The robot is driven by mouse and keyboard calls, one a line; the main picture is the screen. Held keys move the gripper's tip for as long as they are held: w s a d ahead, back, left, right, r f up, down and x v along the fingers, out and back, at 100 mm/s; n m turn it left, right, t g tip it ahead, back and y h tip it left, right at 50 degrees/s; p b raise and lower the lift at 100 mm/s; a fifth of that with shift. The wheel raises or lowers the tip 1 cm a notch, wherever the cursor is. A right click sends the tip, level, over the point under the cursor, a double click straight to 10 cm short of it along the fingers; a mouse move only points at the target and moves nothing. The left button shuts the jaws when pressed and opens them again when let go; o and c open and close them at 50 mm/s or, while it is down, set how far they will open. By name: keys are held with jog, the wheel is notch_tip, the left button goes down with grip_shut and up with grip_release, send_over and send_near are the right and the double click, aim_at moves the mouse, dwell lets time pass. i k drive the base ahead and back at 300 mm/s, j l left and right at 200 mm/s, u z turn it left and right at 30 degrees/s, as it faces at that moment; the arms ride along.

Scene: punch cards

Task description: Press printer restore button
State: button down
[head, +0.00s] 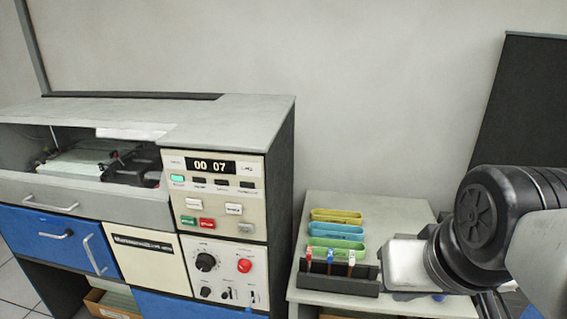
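The control panel (218,170) is on the front of the grey and blue machine, left of centre. Its display (210,167) reads "00 07", with a lit green lamp (177,178) and several dark lamps below. Under these are pale buttons (233,209), a green button (188,220), a red button (207,223) and a beige button (245,229). The labels are too small to read, so I cannot tell which is restore. My arm is at the right, well apart from the panel. A pale block at its end (406,264) seems to be my gripper; no fingers can be made out.
A lower panel has a red knob (244,265) and black dials (206,262). A side table (420,215) holds yellow, blue and green trays (336,231) and a dark rack (335,283) with small coloured items. Open space lies before the machine.

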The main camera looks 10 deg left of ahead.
aim_at(194, 204)
jog(key=u, duration=1.25)
